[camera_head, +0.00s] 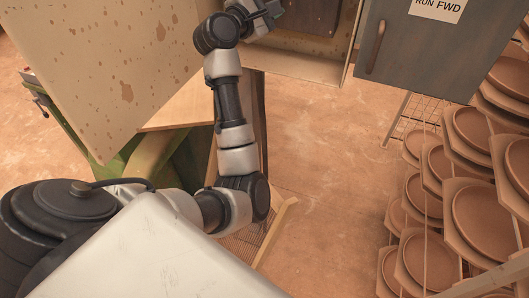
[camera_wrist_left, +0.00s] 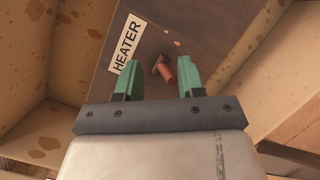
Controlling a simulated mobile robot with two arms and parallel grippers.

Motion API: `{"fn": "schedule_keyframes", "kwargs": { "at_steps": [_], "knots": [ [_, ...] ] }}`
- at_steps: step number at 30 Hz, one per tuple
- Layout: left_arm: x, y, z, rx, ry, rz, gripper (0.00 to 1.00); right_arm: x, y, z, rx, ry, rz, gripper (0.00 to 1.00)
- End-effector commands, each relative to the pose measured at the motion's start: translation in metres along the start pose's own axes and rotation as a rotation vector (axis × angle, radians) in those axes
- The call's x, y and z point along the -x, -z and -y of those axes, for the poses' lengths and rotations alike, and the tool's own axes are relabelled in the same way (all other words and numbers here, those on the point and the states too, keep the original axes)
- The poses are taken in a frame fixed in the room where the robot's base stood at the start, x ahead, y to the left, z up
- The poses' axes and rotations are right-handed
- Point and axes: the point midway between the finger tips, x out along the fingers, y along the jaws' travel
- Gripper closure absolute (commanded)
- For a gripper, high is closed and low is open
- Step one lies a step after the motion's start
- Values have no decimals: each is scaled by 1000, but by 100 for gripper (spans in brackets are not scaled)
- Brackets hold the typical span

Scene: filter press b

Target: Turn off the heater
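In the left wrist view, a dark brown panel (camera_wrist_left: 200,35) carries a white label reading HEATER (camera_wrist_left: 127,43). Just right of the label is a small orange-red switch or knob (camera_wrist_left: 169,74) with a grey-brown base. My left gripper (camera_wrist_left: 158,66) has green fingers standing apart, one on each side of the switch in the picture. No contact with it can be seen, and the switch's setting cannot be told. In the head view my left arm reaches up to the top edge, where the gripper is mostly cut off. My right gripper is in neither view.
In the head view, a stained beige panel (camera_head: 120,65) stands at the left of my arm. A grey cabinet door (camera_head: 430,50) labelled RUN FWD hangs at the upper right. Racks of round brown plates (camera_head: 425,255) fill the right side. The floor (camera_head: 315,160) between is clear.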

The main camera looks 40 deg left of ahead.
Motion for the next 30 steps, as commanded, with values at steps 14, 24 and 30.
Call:
{"fn": "schedule_keyframes", "kwargs": {
  "at_steps": [14,24,30],
  "knots": [
    [-5,-11,-20,105,274,-199,62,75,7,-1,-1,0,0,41],
    [52,-16,-29,107,276,-204,62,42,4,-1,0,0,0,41],
    [90,-24,-41,106,275,-203,62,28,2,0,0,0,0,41]
  ]
}}
